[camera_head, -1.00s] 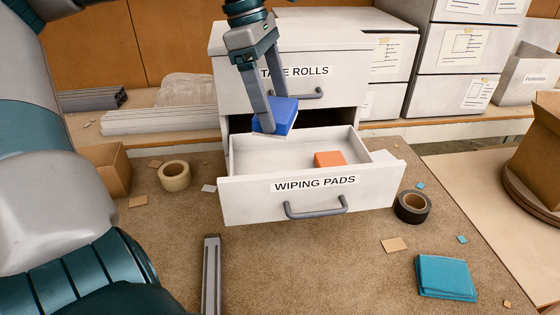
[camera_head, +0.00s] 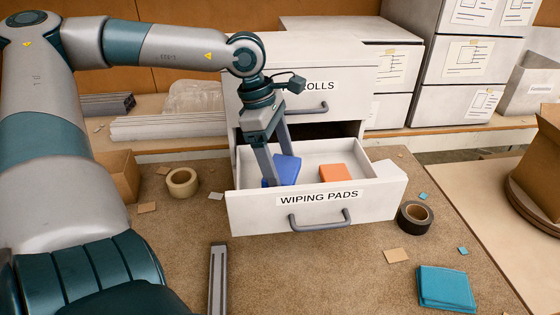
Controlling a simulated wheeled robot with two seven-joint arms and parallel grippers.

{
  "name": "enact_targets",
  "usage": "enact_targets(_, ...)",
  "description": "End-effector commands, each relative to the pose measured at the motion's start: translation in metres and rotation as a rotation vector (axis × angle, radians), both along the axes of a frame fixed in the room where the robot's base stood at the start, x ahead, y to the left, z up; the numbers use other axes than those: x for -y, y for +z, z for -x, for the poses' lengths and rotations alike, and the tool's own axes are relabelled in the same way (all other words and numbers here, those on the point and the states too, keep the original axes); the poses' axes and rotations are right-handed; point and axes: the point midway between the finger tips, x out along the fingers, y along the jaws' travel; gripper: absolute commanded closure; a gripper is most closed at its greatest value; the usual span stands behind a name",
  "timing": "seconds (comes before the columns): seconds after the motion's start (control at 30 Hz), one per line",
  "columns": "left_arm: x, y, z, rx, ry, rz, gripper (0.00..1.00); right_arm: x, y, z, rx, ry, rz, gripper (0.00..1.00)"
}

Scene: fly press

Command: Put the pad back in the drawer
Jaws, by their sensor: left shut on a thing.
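The open drawer (camera_head: 313,215) labelled "WIPING PADS" juts from the white cabinet (camera_head: 300,82). My left gripper (camera_head: 278,178) is shut on the blue pad (camera_head: 287,169) and reaches down inside the left part of the drawer. The pad is tilted, and its lower part is hidden by the drawer front and a finger, so I cannot tell whether it touches the drawer floor. An orange block (camera_head: 334,174) lies in the drawer to the right of the pad. A teal folded pad (camera_head: 445,288) lies on the bench at the front right. My right gripper is not in view.
A beige tape roll (camera_head: 183,182) lies left of the drawer and a black tape roll (camera_head: 414,216) right of it. A cardboard box (camera_head: 118,176) stands at the left. The bench in front of the drawer is mostly clear.

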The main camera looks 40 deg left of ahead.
Motion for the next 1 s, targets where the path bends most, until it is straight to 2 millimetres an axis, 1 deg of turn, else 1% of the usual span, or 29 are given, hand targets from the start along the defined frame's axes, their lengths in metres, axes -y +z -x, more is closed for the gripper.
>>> enact_targets(0.13, 0.000, -0.008, 0.001, -0.003, -0.001, 0.001, 0.40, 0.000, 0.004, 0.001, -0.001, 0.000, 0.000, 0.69)
enact_targets(0.43, 0.000, -0.036, 0.001, -0.003, 0.000, 0.001, 0.40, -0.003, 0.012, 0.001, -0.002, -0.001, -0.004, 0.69)
enact_targets(0.67, 0.000, -0.039, 0.000, 0.000, 0.000, 0.001, 0.40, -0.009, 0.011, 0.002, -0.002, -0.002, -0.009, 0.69)
enact_targets(0.97, 0.000, -0.043, 0.000, 0.000, 0.000, 0.000, 0.40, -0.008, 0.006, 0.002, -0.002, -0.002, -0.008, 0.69)
enact_targets(1.0, 0.000, -0.042, 0.001, -0.001, 0.000, 0.000, 0.13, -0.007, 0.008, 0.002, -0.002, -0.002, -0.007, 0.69)
